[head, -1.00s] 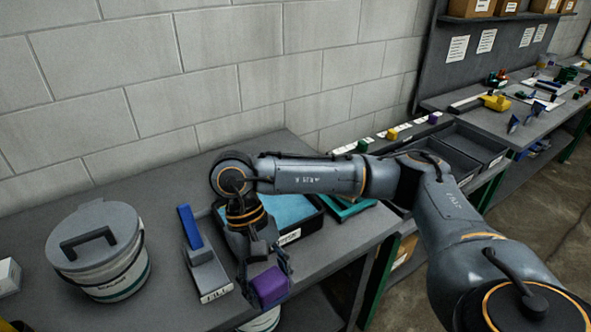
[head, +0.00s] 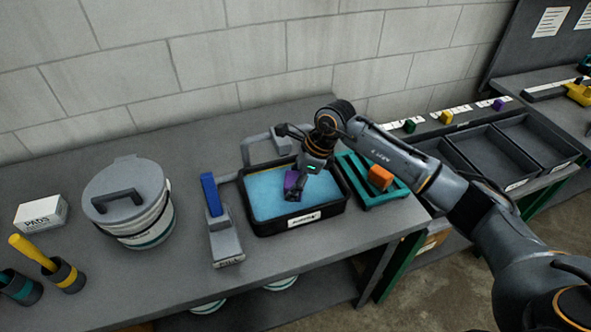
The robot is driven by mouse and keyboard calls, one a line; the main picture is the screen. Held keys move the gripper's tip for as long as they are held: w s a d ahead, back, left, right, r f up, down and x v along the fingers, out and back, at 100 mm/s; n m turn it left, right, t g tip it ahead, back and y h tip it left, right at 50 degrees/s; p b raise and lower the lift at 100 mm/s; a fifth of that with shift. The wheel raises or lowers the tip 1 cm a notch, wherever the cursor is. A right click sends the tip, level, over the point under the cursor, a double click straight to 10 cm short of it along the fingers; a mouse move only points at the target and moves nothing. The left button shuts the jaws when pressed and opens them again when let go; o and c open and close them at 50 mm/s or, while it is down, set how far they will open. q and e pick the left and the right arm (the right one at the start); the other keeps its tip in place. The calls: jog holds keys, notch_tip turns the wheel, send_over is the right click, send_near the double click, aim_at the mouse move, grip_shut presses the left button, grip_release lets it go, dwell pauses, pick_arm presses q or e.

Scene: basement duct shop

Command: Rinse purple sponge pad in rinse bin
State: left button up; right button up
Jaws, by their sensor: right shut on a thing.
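The rinse bin (head: 325,215) is a black tray with light blue water and a white label on its front, on the grey bench. My right gripper (head: 296,186) is over the bin, pointing down. It is shut on the purple sponge pad (head: 291,181). The pad is over or at the water; I cannot tell whether it touches the surface. The fingers partly hide the pad. My left gripper is not in view.
A lidded white bucket (head: 130,205) and a grey stand with a blue block (head: 211,193) are left of the bin. A teal rack with an orange block (head: 380,178) is close on its right. Empty dark trays (head: 490,155) lie further right.

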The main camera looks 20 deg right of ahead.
jog(key=w+m, duration=0.1)
jog(key=w+d+f+m+t, duration=0.1)
jog(key=m, duration=0.1)
jog(key=shift+h, duration=0.3)
jog(key=shift+w+f+m, duration=0.1)
jog(key=shift+f+m, duration=0.1)
jog(key=shift+m, duration=0.1)
jog(key=shift+f+b, duration=0.3)
jog(key=shift+f, duration=0.4)
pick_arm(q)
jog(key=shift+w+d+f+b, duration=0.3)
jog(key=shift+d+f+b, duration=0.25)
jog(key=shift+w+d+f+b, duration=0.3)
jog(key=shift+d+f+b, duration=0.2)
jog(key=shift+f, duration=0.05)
pick_arm(e)
send_over(296, 204)
jog(key=shift+w+f, duration=0.15)
jog(key=shift+f, duration=1.95)
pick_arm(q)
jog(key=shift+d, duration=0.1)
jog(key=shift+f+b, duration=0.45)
pick_arm(e)
jog(key=shift+f, duration=0.45)
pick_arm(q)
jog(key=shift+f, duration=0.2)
pick_arm(e)
jog(key=shift+s+f, duration=0.15)
jog(key=shift+s, duration=0.05)
